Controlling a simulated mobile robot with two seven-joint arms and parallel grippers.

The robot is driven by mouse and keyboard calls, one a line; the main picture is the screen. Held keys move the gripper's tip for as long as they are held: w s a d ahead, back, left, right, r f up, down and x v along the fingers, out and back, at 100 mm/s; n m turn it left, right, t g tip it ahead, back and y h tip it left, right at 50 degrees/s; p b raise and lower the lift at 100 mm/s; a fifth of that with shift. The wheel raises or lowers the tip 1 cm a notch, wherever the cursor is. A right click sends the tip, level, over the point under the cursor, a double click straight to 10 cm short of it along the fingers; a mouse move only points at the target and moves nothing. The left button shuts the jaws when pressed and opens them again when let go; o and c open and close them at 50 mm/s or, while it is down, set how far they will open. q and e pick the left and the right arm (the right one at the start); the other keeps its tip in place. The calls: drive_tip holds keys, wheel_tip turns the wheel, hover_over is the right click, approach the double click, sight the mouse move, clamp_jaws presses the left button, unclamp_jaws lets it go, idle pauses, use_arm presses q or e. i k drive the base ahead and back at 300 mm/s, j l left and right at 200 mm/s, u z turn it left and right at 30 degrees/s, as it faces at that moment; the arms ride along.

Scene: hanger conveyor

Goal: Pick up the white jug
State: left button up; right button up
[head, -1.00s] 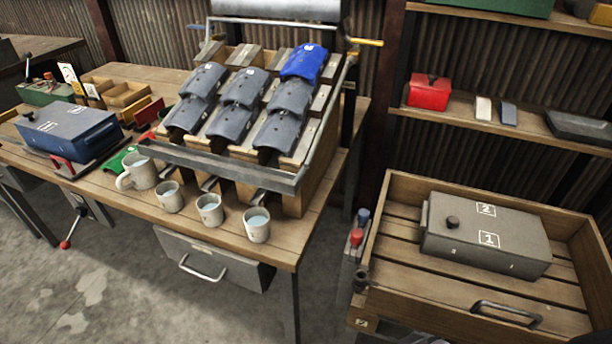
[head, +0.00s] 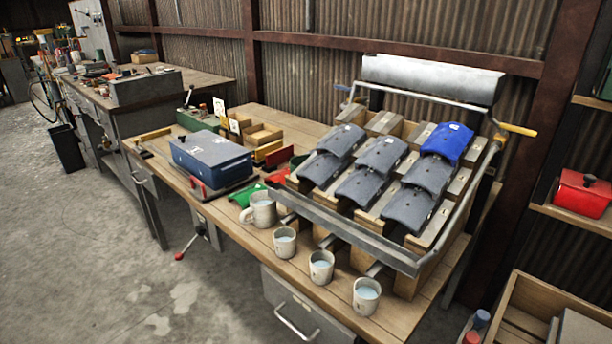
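The white jug (head: 262,209) stands upright on the wooden workbench, at the left end of a row of cups in the head view. It is off-white, larger than the cups, with its handle on the left side. Three smaller white cups, (head: 284,242), (head: 321,266) and (head: 366,297), stand in a line to its right along the bench's front edge and hold pale blue liquid. Neither of my grippers is in view.
A sloped rack (head: 345,237) with grey covers and one blue cover (head: 447,143) stands behind the cups. A blue box (head: 212,158) and a green piece (head: 247,194) lie left of the jug. A wooden crate (head: 520,300) is at lower right.

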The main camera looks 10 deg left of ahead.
sight(263, 209)
drive_tip(key=i+j+z, duration=0.15)
drive_tip(key=j, duration=0.4)
drive_tip(key=i+j+z, duration=0.15)
drive_tip(key=j, duration=0.4)
drive_tip(key=i+j+z, duration=0.1)
drive_tip(key=j, duration=0.5)
drive_tip(key=i+j+z, duration=0.15)
drive_tip(key=j, duration=0.45)
drive_tip(key=k, duration=0.05)
